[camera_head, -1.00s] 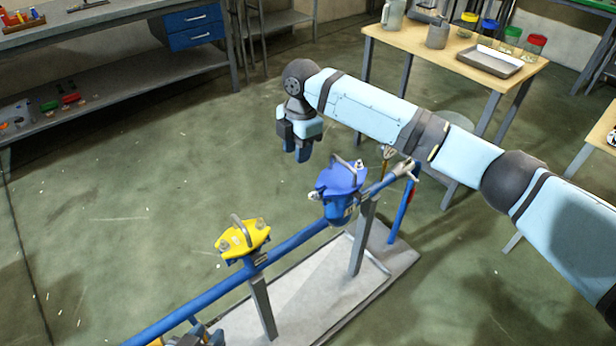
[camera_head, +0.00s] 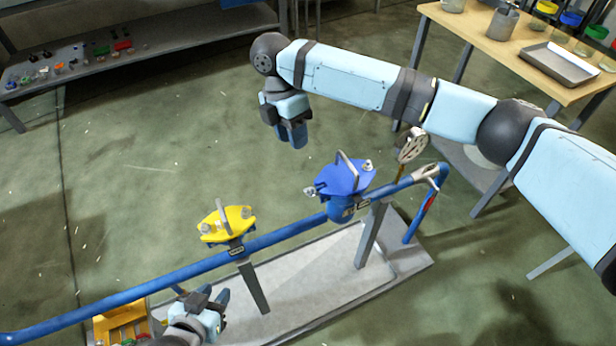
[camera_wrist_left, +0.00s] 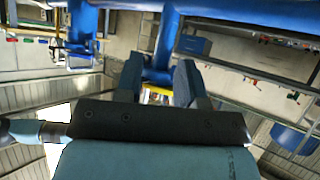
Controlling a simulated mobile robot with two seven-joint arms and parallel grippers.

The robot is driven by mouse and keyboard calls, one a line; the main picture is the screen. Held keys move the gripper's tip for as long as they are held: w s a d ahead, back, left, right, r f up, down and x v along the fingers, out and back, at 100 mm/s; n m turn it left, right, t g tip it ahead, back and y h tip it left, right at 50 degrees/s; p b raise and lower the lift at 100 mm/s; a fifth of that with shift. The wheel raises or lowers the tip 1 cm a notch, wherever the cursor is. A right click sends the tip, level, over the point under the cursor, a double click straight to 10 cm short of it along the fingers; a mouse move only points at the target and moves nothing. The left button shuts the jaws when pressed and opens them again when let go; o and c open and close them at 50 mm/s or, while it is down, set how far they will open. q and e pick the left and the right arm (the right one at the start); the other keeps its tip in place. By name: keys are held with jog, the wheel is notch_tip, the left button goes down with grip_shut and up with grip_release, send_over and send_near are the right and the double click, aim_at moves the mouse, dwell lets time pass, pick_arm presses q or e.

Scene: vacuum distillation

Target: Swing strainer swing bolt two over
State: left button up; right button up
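Two strainers sit on a blue pipe (camera_head: 290,231). One has a yellow lid (camera_head: 228,222), the other a blue lid (camera_head: 345,178). Each lid has an upright grey handle and small pale bolt fittings at its edges; which is swing bolt two cannot be told. My left gripper (camera_head: 222,298) is low in front of the pipe, below the yellow-lidded strainer, and touches neither. In the left wrist view its fingers (camera_wrist_left: 157,80) stand apart with nothing between them. My right gripper (camera_head: 291,134) hangs fingers down behind and left of the blue-lidded strainer, clear of it; its finger gap is unclear.
The pipe stands on posts over a grey base plate (camera_head: 310,285). A yellow tray (camera_head: 106,322) lies at lower left. A valve wheel (camera_head: 412,146) is near the pipe's right end. A wooden table (camera_head: 470,30) stands behind right, a shelf with small parts (camera_head: 150,45) behind left.

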aim_at(305, 190)
jog(key=b+x, duration=0.1)
jog(key=x, duration=1.1)
jog(key=shift+f+b, duration=0.3)
jog(key=shift+f, duration=0.05)
pick_arm(q)
jog(key=shift+w+f, duration=0.1)
jog(key=shift+f, duration=0.05)
pick_arm(e)
jog(key=shift+s+f, duration=0.2)
jog(key=shift+f, duration=0.3)
